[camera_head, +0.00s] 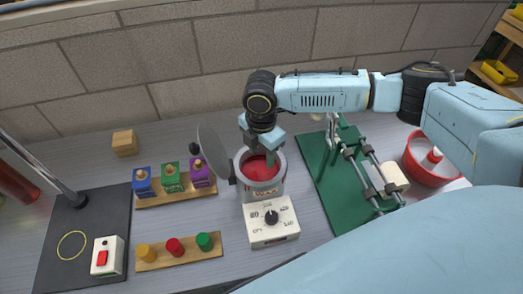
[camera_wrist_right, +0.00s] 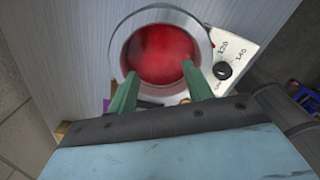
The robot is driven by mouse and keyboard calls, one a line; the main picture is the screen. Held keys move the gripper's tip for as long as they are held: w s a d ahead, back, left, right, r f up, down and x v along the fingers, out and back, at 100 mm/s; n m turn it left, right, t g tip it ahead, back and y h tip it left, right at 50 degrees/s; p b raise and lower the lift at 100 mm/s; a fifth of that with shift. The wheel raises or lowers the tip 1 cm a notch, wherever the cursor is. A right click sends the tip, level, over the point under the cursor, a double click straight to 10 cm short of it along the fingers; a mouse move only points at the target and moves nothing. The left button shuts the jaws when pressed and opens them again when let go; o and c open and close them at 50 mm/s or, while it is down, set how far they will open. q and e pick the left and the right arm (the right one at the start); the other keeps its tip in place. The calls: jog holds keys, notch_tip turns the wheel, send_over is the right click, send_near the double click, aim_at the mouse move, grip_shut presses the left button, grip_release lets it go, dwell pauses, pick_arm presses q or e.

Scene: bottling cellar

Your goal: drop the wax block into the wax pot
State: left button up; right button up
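The wax pot (camera_head: 262,190) is a grey cylinder with red wax inside, standing behind a white dial box; its round lid (camera_head: 214,155) stands open at its left. In the right wrist view the pot (camera_wrist_right: 118,45) shows from above, with a smooth red surface. My right gripper (camera_head: 272,155) points down over the pot's mouth. In the wrist view its two green fingers (camera_wrist_right: 160,88) are spread apart with nothing held between them. No separate wax block can be made out; I cannot tell whether one lies in the red wax. My left gripper is out of view.
Blue, green and purple blocks (camera_head: 172,178) stand on a wooden rack left of the pot. Yellow, red and green round pieces (camera_head: 174,246) sit on a front rack. A green-based frame (camera_head: 320,180) and red bowl (camera_head: 430,178) stand right. A tan block (camera_head: 124,143) is at back left.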

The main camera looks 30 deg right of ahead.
notch_tip(320, 180, up, 14)
jog(key=shift+f, duration=0.25)
dwell(0.5)
jog(key=shift+s+f, duration=0.1)
dwell(0.5)
